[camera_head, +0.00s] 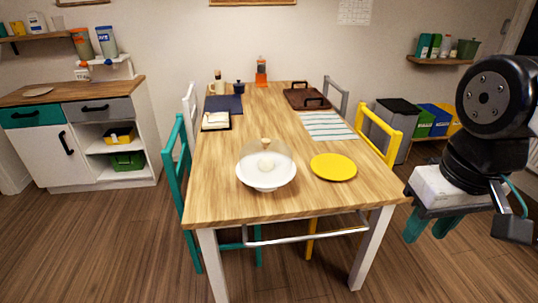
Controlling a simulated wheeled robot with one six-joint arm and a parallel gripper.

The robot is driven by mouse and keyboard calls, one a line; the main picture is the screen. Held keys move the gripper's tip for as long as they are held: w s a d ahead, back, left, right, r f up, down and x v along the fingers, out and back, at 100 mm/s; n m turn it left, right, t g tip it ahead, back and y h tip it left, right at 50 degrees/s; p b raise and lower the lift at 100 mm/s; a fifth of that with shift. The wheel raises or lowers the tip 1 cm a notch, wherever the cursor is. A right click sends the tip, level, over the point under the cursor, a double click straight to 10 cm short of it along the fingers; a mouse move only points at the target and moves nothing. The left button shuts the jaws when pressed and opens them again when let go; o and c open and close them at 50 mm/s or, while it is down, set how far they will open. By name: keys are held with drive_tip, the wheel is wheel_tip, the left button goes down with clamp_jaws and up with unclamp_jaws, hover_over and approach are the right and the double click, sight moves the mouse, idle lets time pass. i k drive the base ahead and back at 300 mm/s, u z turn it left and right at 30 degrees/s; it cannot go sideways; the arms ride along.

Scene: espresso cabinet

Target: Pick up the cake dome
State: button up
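The cake dome (249,157) is a clear cover with a small tan knob on top. It stands upright on a white round plate or stand (266,186) near the front of the wooden table. A pale item (267,163) shows through the dome, but its details are unclear. My gripper (431,228) is at the right, beyond the table's right front corner and apart from the dome. Its two teal fingers point down and stand apart, with nothing seen between them.
A yellow plate (334,167) lies just right of the dome. A striped cloth (327,126), a brown tray (306,99) and an orange bottle (261,73) are farther back. Teal (177,170) and yellow (379,132) chairs flank the table (225,211). The table's front left is clear.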

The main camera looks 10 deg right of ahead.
sight(263, 160)
drive_tip(key=u, duration=1.2)
drive_tip(key=i, duration=0.7)
drive_tip(key=z, duration=2.15)
